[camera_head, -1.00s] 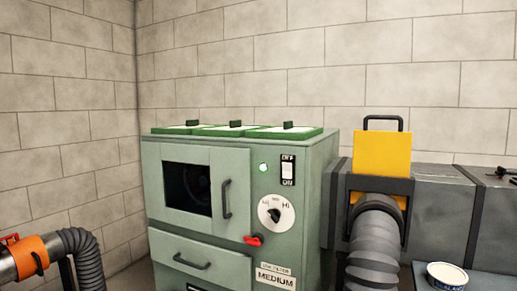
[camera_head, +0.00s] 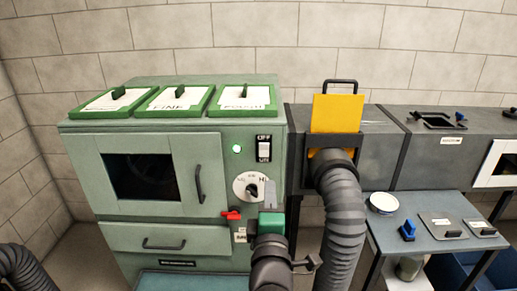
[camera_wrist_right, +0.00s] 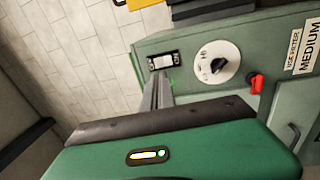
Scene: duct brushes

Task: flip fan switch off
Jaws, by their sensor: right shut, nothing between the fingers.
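The fan switch (camera_head: 264,149) is a white rocker in a black plate, marked OFF above and ON below, on the front of the green cabinet (camera_head: 220,262). A lit green lamp (camera_head: 237,149) is left of it. My right gripper (camera_head: 270,186) is shut and empty, with its grey fingers pointing up, below the switch and in front of the dial. In the right wrist view, the switch (camera_wrist_right: 163,60) lies just beyond the fingertips (camera_wrist_right: 159,76); I cannot tell whether they touch. Which way the rocker is tipped is too small to tell. My left gripper is out of view.
A white dial (camera_head: 245,184) and a red lever (camera_head: 231,215) sit below the switch. A grey hose (camera_head: 341,215) and yellow gate plate (camera_head: 337,113) stand to the right.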

